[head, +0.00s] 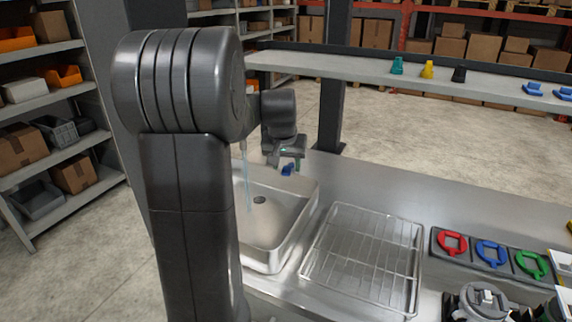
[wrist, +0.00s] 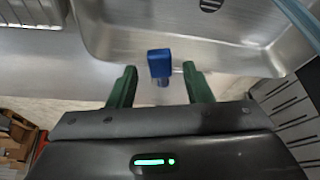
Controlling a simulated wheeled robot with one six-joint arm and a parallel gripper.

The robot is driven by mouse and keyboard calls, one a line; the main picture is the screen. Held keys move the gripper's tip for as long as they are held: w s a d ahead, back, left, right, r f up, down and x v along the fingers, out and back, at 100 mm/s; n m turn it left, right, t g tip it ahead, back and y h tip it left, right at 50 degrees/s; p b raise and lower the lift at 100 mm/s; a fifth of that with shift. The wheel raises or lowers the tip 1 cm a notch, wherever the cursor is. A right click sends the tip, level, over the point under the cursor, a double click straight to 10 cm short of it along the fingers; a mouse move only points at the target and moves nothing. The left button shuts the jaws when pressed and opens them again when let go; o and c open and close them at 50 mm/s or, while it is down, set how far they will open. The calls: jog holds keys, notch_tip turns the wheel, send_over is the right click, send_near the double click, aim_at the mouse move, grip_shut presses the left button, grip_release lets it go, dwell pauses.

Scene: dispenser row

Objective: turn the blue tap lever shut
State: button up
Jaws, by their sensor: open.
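The blue tap lever (wrist: 160,64) shows in the wrist view between the two green fingertips of my gripper (wrist: 159,82), slightly beyond them. My gripper is open, with a gap on both sides of the lever; I see no contact. In the head view the lever (head: 287,170) is a small blue piece just below my gripper (head: 291,160), over the sink's back edge. A thin stream of water (head: 246,175) falls into the metal sink (head: 308,205). It also shows at the upper right of the wrist view. The tap's body is mostly hidden by my arm.
A wire rack (head: 366,255) lies on the steel counter right of the sink. A dark holder with red (head: 452,243), blue (head: 490,253) and green (head: 531,264) rings is further right. A raised shelf (head: 350,69) with small coloured pieces runs behind. The counter behind the rack is clear.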

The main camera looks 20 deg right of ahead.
jog(key=shift+w+f, duration=0.1)
jog(key=shift+f, duration=0.2)
grip_shut()
